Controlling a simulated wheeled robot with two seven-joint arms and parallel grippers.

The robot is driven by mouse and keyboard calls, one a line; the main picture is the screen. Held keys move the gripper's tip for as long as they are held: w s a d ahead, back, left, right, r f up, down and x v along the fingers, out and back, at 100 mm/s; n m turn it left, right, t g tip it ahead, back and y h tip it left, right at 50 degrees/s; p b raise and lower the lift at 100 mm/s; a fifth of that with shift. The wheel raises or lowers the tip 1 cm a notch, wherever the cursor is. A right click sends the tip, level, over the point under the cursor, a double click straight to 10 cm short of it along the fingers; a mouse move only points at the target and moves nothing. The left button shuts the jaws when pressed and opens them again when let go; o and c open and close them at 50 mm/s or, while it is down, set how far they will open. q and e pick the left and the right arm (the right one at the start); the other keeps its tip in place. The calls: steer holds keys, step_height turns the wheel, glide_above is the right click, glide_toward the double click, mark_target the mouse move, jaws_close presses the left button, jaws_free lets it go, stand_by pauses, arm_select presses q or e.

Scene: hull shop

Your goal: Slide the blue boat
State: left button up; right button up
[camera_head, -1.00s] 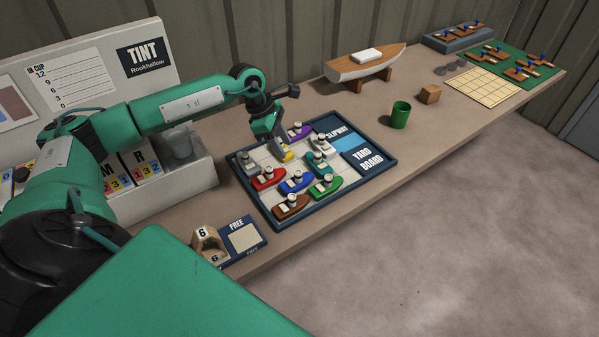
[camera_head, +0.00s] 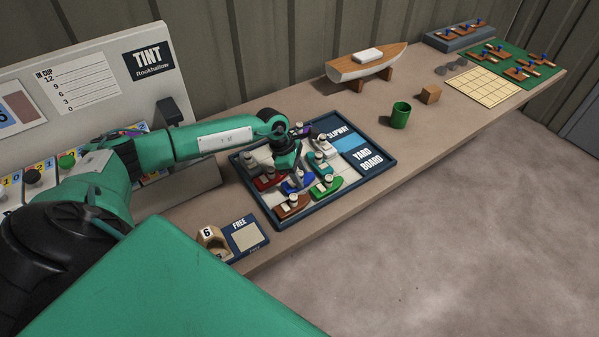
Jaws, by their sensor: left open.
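The yard board (camera_head: 378,176) is a dark-rimmed tray holding several small boats. The blue boat (camera_head: 299,186) sits in its near half, between the red boat (camera_head: 266,182) and the green boat (camera_head: 327,186), with the brown boat (camera_head: 290,209) nearer to me. The teal boat (camera_head: 320,164) and a purple boat (camera_head: 302,131) are farther back. My left gripper (camera_head: 294,174) points down at the blue boat and is open. It hides part of that boat, and I cannot tell whether the fingers touch it. My right gripper is not in view.
The slipway end of the board has no boats. A green cup (camera_head: 400,115), a brown block (camera_head: 431,94) and a model sailboat hull (camera_head: 367,63) stand behind. A FREE card (camera_head: 244,237) with a wooden holder (camera_head: 211,240) lies near. The tint panel (camera_head: 90,75) is at left.

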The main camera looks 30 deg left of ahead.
mark_target(286, 191)
arm_select(q)
jaws_close()
steer(key=shift+s+a+f, duration=0.1)
steer(key=shift+s+a, duration=0.15)
steer(key=shift+s, duration=0.1)
steer(key=shift+s+a+b, duration=0.2)
steer(key=shift+s+a, duration=0.15)
steer(key=shift+s, duration=0.5)
steer(key=shift+s+a+b, duration=0.25)
steer(key=shift+s+a, duration=0.1)
steer(key=shift+s, duration=0.55)
steer(key=shift+s+a+b, duration=0.2)
steer(key=shift+s+a, duration=0.15)
steer(key=shift+s, duration=0.5)
steer(key=shift+c, duration=1.1)
jaws_free()
steer(key=shift+o, duration=1.1)
steer(key=shift+s, duration=0.15)
